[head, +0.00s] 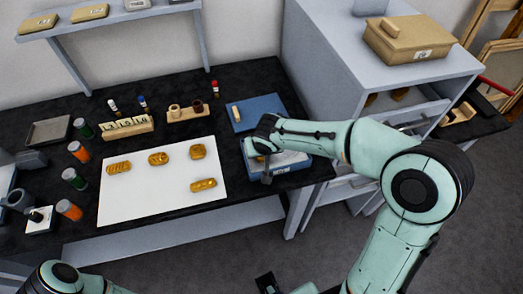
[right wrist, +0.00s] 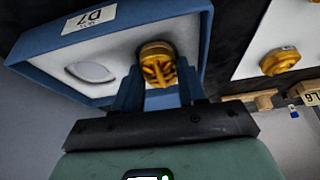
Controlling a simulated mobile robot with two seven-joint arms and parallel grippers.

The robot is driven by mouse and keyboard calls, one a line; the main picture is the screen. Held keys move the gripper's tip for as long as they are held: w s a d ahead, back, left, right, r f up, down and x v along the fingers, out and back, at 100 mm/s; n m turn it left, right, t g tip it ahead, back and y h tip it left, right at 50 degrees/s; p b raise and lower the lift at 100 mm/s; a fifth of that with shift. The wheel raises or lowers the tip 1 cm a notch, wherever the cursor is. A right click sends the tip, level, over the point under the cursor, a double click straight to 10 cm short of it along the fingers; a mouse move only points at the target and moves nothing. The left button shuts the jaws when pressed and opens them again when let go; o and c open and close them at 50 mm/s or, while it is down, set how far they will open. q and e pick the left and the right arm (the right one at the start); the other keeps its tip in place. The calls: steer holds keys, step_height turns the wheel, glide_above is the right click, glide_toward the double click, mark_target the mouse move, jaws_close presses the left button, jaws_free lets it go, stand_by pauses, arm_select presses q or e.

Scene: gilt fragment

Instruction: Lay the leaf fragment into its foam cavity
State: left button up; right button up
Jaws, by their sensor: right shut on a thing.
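My right gripper (right wrist: 157,90) is shut on the gold leaf fragment (right wrist: 157,66), a rounded piece with raised ribs. The fragment is at the foam's right part in the right wrist view, and I cannot tell whether it touches the foam. The blue box (right wrist: 40,58) has a white foam insert (right wrist: 115,60) and a label reading D7. An empty oval cavity (right wrist: 90,72) shows left of the fragment. In the head view the box (head: 290,160) is at the table's right end, partly hidden by my right gripper (head: 264,160). My left gripper is not clearly visible.
Several other gold fragments (head: 203,184) lie on a white sheet (head: 150,205) left of the box. A blue lid or tray (head: 262,108) lies behind the box. Wooden holders (head: 128,127) and jars (head: 80,152) line the table. A grey drawer cabinet (head: 340,60) stands at the right.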

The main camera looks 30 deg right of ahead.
steer(key=shift+s+f+b, duration=0.35)
steer(key=shift+f+b, duration=0.25)
steer(key=shift+f, duration=0.25)
steer(key=o, duration=1)
steer(key=shift+r+p, duration=0.4)
steer(key=shift+p, duration=0.15)
steer(key=shift+w+r+p, duration=0.2)
steer(key=shift+r+p, duration=0.25)
steer(key=shift+p, duration=0.15)
steer(key=v, duration=1.2)
steer(key=shift+w, duration=0.2)
